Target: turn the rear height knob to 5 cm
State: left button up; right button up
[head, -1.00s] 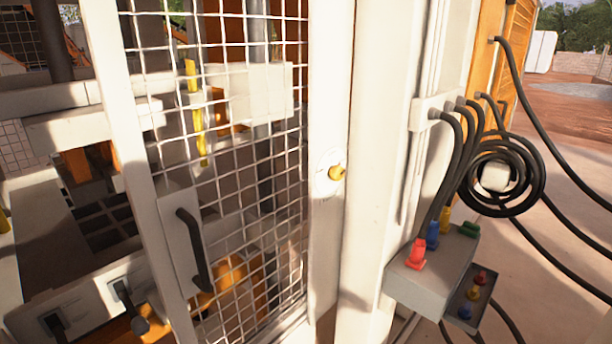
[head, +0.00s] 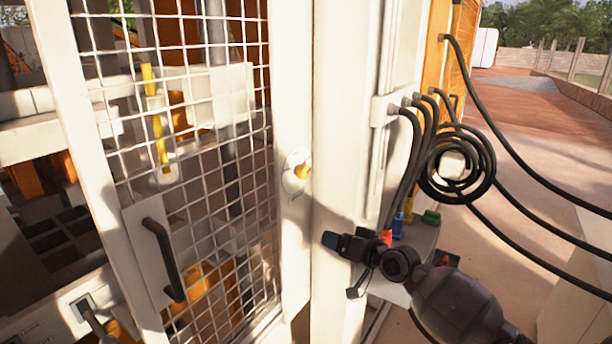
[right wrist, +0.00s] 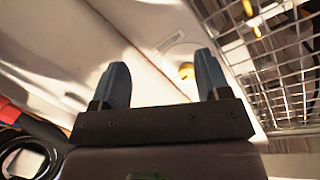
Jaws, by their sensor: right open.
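A small yellow knob (head: 302,171) sits on a round white plate on the white post beside the mesh door. I cannot read any scale on it, and cannot tell whether it is the rear height knob. It also shows in the right wrist view (right wrist: 186,72), beyond the fingers and nearer the right one. My right gripper (head: 330,240) is below and right of the knob, in front of the post and apart from the knob. In the right wrist view its two blue fingers (right wrist: 161,60) are spread with nothing between them. My left gripper is not in view.
The mesh door (head: 200,150) with its black handle (head: 164,260) is left of the post. Black hoses and a coil (head: 455,165) hang at right. A grey control box (head: 420,238) with coloured buttons is partly hidden behind my right arm.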

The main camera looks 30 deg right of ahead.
jog(key=m+t+y, duration=0.1)
jog(key=t, duration=0.1)
send_near(306, 173)
jog(key=s, duration=0.1)
jog(key=shift+m, duration=0.3)
jog(key=p+x, duration=0.1)
jog(key=x, duration=0.7)
jog(key=shift+w+d, duration=0.1)
jog(key=shift+w, duration=0.3)
jog(key=shift+x, duration=0.8)
jog(key=shift+c, duration=0.4)
